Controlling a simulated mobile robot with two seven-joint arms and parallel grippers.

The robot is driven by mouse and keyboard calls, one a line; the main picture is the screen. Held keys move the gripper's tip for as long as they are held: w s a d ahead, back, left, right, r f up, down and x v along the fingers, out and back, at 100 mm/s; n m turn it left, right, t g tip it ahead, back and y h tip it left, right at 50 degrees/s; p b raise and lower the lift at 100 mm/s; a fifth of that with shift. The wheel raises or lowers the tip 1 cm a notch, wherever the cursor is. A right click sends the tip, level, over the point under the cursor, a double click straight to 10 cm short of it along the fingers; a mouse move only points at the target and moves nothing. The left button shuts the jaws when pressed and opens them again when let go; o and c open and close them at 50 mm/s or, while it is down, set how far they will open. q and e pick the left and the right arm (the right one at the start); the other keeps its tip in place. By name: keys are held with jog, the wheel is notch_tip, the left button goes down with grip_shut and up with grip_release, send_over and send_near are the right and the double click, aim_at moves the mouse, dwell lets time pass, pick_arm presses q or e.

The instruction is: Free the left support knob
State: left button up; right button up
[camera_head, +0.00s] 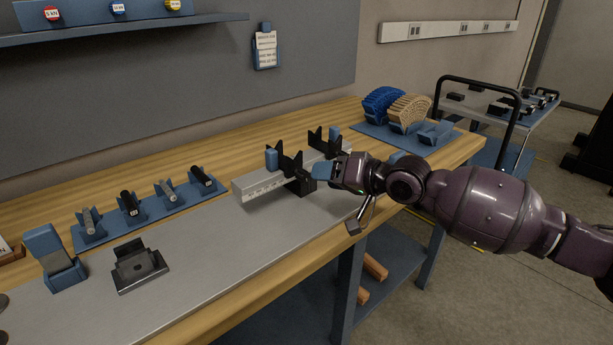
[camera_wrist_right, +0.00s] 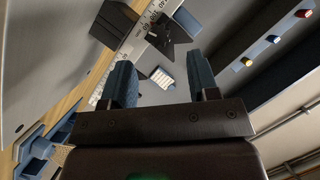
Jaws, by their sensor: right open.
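A pale rail with a printed scale (camera_head: 262,186) lies on the grey bench plate and carries two black notched supports. The left support (camera_head: 290,164) has a blue upright piece (camera_head: 271,158) at its left side and a dark block at its front. The right support (camera_head: 318,141) has a similar blue piece (camera_head: 334,132). I cannot tell a separate left knob clearly; my gripper may hide it. My right gripper (camera_head: 322,171) is just right of the left support's front block. In the right wrist view its blue fingers (camera_wrist_right: 161,84) are apart with nothing held between them. My left gripper is out of view.
A blue rack (camera_head: 150,217) with several short cylinders stands at left, near a dark fixture (camera_head: 139,265) and a blue holder (camera_head: 57,260). Blue and tan curved pieces stand in a tray (camera_head: 437,148) at the far right. The front plate is largely clear.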

aim_at(307, 175)
jog(key=x, duration=0.4)
jog(key=shift+w+f+b, duration=0.1)
jog(key=shift+f+b, duration=0.1)
jog(key=shift+b, duration=0.1)
jog(key=shift+x, duration=0.9)
jog(key=shift+a+r, duration=0.1)
jog(key=shift+r, duration=0.05)
jog(key=shift+c, duration=0.5)
